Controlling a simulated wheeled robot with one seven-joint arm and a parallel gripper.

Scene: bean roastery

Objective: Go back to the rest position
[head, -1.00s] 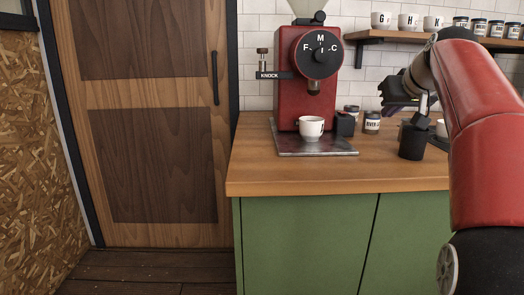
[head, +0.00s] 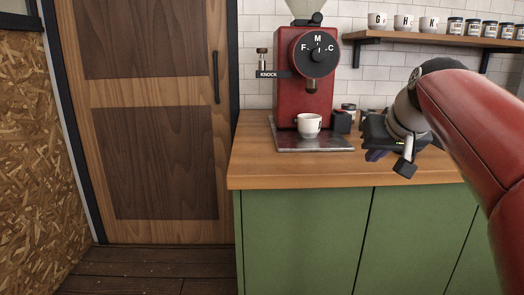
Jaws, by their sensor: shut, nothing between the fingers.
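My gripper (head: 376,152) is at the right in the head view, in front of and above the wooden counter. Its fingers are partly hidden by its own body, and it holds nothing. My red arm reaches in from the right edge. The gripper is to the right of the red grinder (head: 302,85) and apart from it. A white cup (head: 308,125) stands upright on the grinder's metal tray (head: 310,147).
The wooden counter (head: 300,175) sits on green cabinets (head: 305,235). A wall shelf (head: 440,42) holds lettered cups and jars. A closed wooden door (head: 150,120) is at left; the dark floor before it is clear.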

